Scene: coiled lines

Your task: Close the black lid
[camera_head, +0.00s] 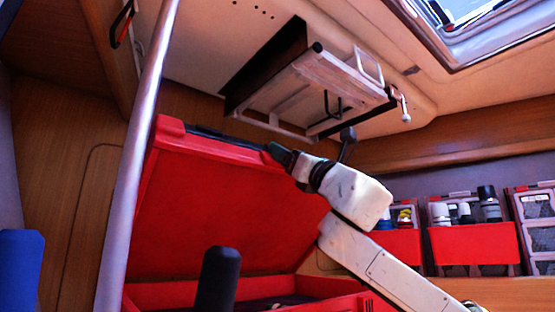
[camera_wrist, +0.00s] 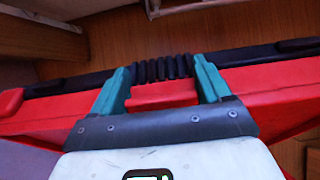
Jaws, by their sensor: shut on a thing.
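A large red case (camera_head: 345,285) stands in the middle of the head view with its lid (camera_head: 230,205) raised steeply. The lid's inner face is red, and a black strip (camera_head: 222,137) runs along its top edge; I see no all-black lid. My gripper (camera_head: 274,150) is at the right part of that top edge. In the wrist view, the teal fingers of my gripper (camera_wrist: 160,88) stand on either side of a black ribbed handle (camera_wrist: 162,68) on the edge. They are shut on it. The case's inside is mostly hidden.
A metal pole (camera_head: 140,150) stands left of the case. A dark rounded post (camera_head: 217,280) is in front. A folded rack (camera_head: 320,90) hangs above the lid. Red bins (camera_head: 475,245) with bottles line the right wall.

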